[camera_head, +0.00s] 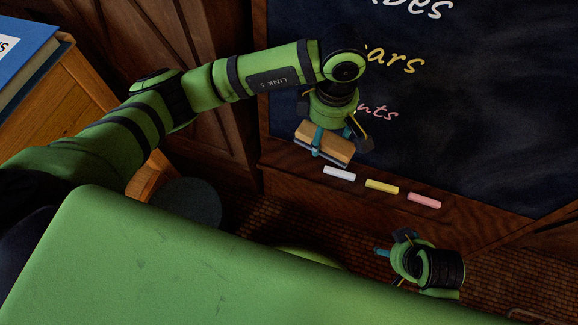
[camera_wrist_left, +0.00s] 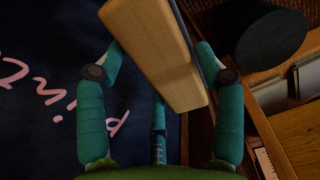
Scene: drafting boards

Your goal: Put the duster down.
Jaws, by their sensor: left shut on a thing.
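The duster (camera_head: 338,147), a pale wooden block with a dark underside, is in my left gripper (camera_head: 325,140) in front of the lower left of the blackboard (camera_head: 480,130). The left gripper is shut on it, with teal fingers on either side. In the left wrist view the duster (camera_wrist_left: 150,45) is tilted between the fingers. It is close to the left part of the wooden chalk ledge (camera_head: 300,165); whether it touches the ledge I cannot tell. My right gripper (camera_head: 381,252) is low at the right, away from the duster; its jaw opening does not show clearly.
White chalk (camera_head: 339,173), yellow chalk (camera_head: 382,187) and pink chalk (camera_head: 424,200) lie in a row on the ledge, just right of and below the duster. A blue book (camera_head: 25,45) lies on a wooden cabinet (camera_head: 75,85) at the left. A dark round thing (camera_head: 190,203) stands low.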

